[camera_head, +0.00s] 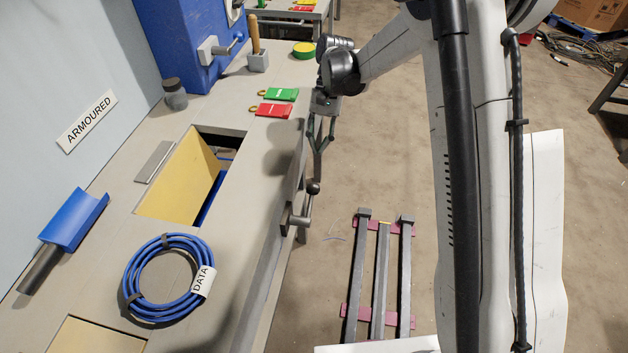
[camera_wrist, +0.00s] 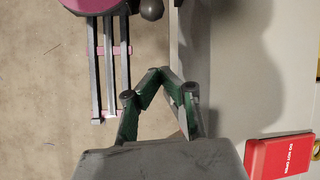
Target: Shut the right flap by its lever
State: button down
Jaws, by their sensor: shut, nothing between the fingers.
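A bench opening in the head view has a yellow flap (camera_head: 182,178) standing tilted open, with blue inside below it. A lever (camera_head: 300,218) with a dark ball knob (camera_head: 313,188) sits on the bench's front edge beside this opening. The knob also shows at the top of the wrist view (camera_wrist: 151,9). My gripper (camera_head: 319,150) is shut and empty, pointing down just off the bench's front edge. It is apart from the lever, farther along the edge. Its fingertips meet in the wrist view (camera_wrist: 160,70). Another yellow panel (camera_head: 95,338) shows at the bottom left, cut off by the frame.
A blue cable coil (camera_head: 130,285) tagged DATA lies on the bench (camera_head: 245,215). Red (camera_head: 273,110) and green (camera_head: 282,94) tags lie near my gripper. A wooden-handled tool (camera_head: 254,40) stands farther back.

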jog(key=s+a+f+b, duration=0.1)
jog(key=s+f+b, duration=0.4)
jog(key=s, duration=0.2)
jog(key=shift+s+a+f, duration=0.2)
jog(key=shift+a+f, duration=0.1)
jog(key=shift+a, duration=0.1)
dwell(0.4)
dwell(0.4)
